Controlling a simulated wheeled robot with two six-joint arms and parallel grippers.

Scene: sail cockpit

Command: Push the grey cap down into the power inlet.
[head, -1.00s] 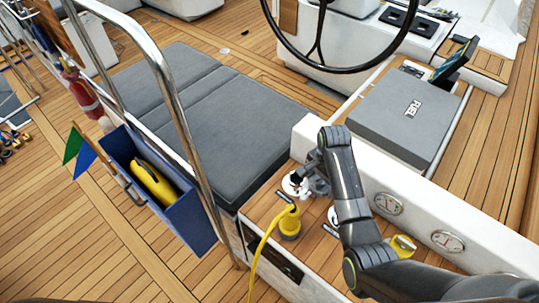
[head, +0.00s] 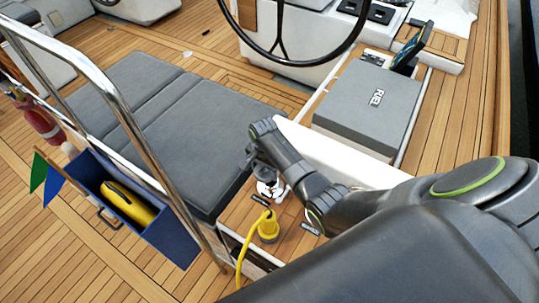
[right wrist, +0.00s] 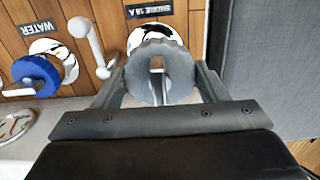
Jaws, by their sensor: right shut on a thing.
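The grey cap (right wrist: 160,72) is a round, ridged piece held between the two fingers of my right gripper (right wrist: 158,78) in the right wrist view. The power inlet (right wrist: 153,30) shows behind the cap as a white ring with a dark inside, beside a "SHORE 16 A" label. The cap covers part of the inlet, and I cannot tell whether they touch. In the head view my right gripper (head: 264,172) points down at the white inlet (head: 273,190) on the wooden ledge. My left gripper is not in view.
A yellow plug with a cable (head: 268,230) stands close to the inlet on the ledge. A grey cushion (head: 190,135) lies left of the ledge.

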